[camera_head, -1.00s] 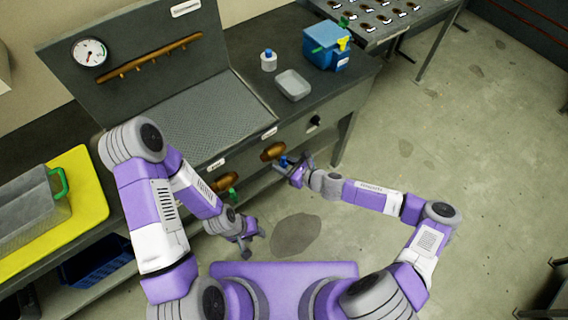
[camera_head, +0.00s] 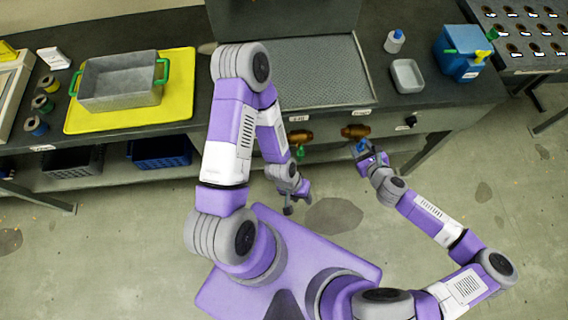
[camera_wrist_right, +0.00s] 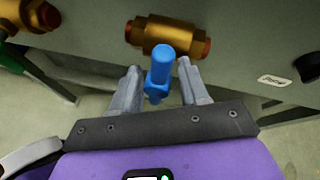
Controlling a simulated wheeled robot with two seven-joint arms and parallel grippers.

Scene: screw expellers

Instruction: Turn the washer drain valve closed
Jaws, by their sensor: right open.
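Two brass valves sit on the bench's front face. The right one (camera_head: 355,131) has a blue handle (camera_head: 362,147), and the left one (camera_head: 300,136) has a green handle (camera_head: 299,152). In the right wrist view the right brass valve (camera_wrist_right: 172,35) lies sideways. Its blue handle (camera_wrist_right: 160,70) points down toward my right gripper (camera_wrist_right: 158,88). That gripper (camera_head: 365,155) is open, with one finger on each side of the handle; I cannot tell if either touches. My left gripper (camera_head: 297,198) is open and empty below the green handle. The valve labels are too small to read.
A grey bin (camera_head: 120,92) stands on a yellow mat (camera_head: 180,100) at the left. A small bottle (camera_head: 394,41), a grey dish (camera_head: 407,76) and a blue box (camera_head: 460,58) stand on the bench at the right. The floor in front is clear.

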